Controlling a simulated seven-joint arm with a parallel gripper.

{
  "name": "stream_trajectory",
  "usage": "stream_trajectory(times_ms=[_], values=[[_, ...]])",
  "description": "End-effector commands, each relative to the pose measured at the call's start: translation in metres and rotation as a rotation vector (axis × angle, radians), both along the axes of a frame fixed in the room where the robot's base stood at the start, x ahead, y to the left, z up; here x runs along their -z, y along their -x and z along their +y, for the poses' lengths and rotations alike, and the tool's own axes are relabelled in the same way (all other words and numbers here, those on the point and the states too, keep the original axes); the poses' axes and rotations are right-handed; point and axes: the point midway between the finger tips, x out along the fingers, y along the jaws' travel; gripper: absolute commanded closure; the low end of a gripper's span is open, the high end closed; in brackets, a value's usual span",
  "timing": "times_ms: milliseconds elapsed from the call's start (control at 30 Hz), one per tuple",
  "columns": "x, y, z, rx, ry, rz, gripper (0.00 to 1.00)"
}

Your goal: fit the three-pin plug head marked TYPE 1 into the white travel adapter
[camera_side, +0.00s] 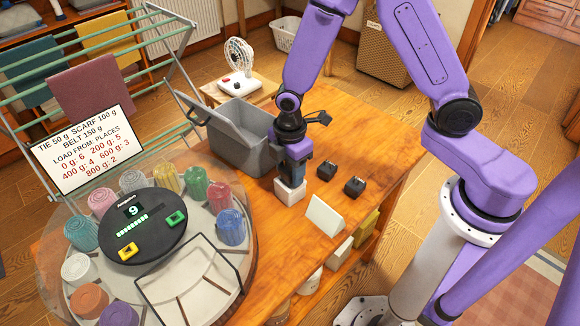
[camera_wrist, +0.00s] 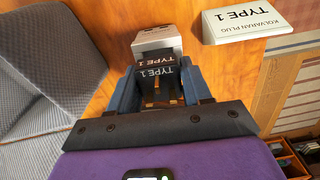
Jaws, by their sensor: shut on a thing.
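My gripper (camera_side: 293,166) points down over the white travel adapter (camera_side: 290,190) on the wooden table. In the wrist view my gripper (camera_wrist: 160,86) is shut on a black plug head (camera_wrist: 157,73) marked TYPE 1, between its blue fingers. The white adapter (camera_wrist: 157,41) shows just beyond the head, close against it in the picture. A second dark strip reading TYPE 1 lies between them; I cannot tell which part it belongs to. The head's pins are hidden, and I cannot tell whether they are in the adapter. In the side view the fingers hide the head.
Two other black plug heads (camera_side: 327,170) (camera_side: 355,187) sit right of the adapter. A white sign (camera_side: 325,215), reading KOLVARAN PLUG TYPE 1 in the wrist view (camera_wrist: 243,20), stands in front. A grey bin (camera_side: 240,135) is close behind left; a round carousel (camera_side: 185,285) is at left.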

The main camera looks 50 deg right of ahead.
Motion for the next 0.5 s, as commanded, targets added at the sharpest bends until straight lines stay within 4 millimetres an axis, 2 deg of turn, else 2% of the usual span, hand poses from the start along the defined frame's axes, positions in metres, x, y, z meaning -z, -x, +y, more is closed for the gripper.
stream_trajectory(times_ms=[500], values=[[0.0054, -0.0002, 0.0002, 0.0, -0.001, -0.001, 0.81]])
